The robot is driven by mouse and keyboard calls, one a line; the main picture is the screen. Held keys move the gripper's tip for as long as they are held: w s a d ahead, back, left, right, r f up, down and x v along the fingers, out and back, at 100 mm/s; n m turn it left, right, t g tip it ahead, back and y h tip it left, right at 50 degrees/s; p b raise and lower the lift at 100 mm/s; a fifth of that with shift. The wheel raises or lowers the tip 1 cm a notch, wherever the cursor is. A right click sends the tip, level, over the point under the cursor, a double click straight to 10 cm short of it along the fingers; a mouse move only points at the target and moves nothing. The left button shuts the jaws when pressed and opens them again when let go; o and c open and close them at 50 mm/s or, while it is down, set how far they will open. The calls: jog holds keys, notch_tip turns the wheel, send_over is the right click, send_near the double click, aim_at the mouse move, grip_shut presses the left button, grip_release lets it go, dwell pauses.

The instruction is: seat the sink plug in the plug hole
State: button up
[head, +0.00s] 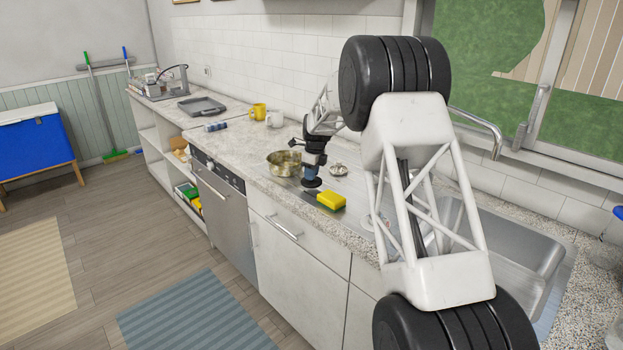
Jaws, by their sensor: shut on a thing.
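My gripper (312,168) is over the worktop at mid-picture, pointing down, small in view. It is shut on a dark, round, flat-bottomed piece, which looks like the sink plug (312,183). The plug is low, close to the drainer surface; I cannot tell whether it touches. The metal sink (530,245) is at the right, partly behind my arm. The plug hole is not visible in this view.
A metal pot (284,164) stands just left of my gripper. A yellow sponge (331,201) lies just in front, right. A small metal item (339,170) sits behind right. The tap (478,122) arches over the sink. Mugs (259,111) stand further back.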

notch_tip(320, 180, up, 8)
jog(key=shift+f, duration=0.15)
jog(key=shift+d, duration=0.1)
dwell(0.9)
jog(key=s+d+f+n, duration=0.25)
jog(key=s+d, duration=0.35)
jog(key=d, duration=0.6)
jog(key=s+d+f+n, duration=0.25)
jog(key=s+d, duration=0.35)
jog(key=d, duration=0.6)
jog(key=s+d+f+n, duration=0.1)
jog(key=s+d+f, duration=0.2)
jog(key=s+d, duration=0.7)
jog(key=s+d+f+n+g, duration=0.1)
jog(key=s+d+f+n, duration=0.1)
jog(key=s+f, duration=0.5)
notch_tip(320, 180, down, 2)
jog(key=shift+s+f, duration=0.25)
jog(key=shift+s, duration=0.05)
jog(key=shift+f, duration=3.15)
